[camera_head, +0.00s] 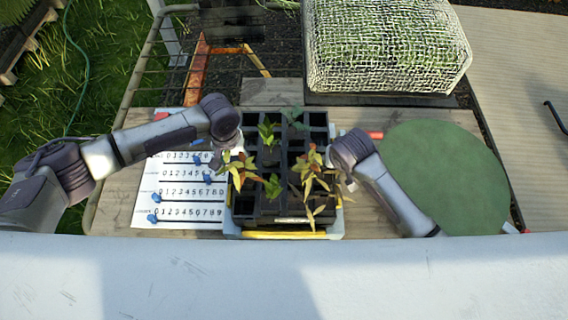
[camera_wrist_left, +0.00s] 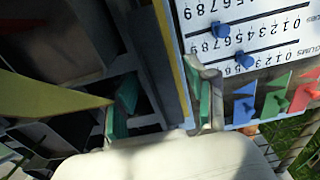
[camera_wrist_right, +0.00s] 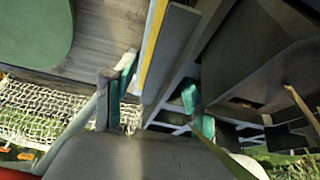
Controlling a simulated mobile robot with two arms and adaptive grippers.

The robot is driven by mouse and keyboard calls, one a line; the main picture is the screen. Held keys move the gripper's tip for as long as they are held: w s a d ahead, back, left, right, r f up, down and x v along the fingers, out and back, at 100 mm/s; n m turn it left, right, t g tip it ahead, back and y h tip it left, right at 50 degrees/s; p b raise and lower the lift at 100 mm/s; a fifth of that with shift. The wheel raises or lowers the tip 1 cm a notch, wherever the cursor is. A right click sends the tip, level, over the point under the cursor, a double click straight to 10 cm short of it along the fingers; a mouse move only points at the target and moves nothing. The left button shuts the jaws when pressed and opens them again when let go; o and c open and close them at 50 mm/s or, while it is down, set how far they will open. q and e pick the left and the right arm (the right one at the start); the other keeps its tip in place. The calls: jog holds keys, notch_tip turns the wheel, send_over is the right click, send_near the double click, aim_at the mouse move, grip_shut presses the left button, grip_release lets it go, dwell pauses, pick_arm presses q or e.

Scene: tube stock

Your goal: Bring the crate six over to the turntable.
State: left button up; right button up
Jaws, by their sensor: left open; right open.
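The black crate (camera_head: 283,118) stands on the wooden table, its square cells holding several small potted plants with green and reddish leaves. The turntable (camera_head: 440,165), a flat green disc, lies to the right of the crate and is empty; it also shows in the right wrist view (camera_wrist_right: 32,28). My left gripper (camera_head: 232,158) is at the crate's left side, open, with the crate's side wall between its fingers (camera_wrist_left: 163,105). My right gripper (camera_head: 330,163) is at the right side, open, with the opposite side wall between its fingers (camera_wrist_right: 158,98). Leaves partly hide both fingertips in the head view.
A white board (camera_head: 180,212) with number scales and blue sliders lies left of the crate. A mesh-covered block of greenery (camera_head: 388,45) stands behind the table. A pale surface crosses the near edge.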

pick_arm(q)
grip_shut()
pick_arm(e)
grip_shut()
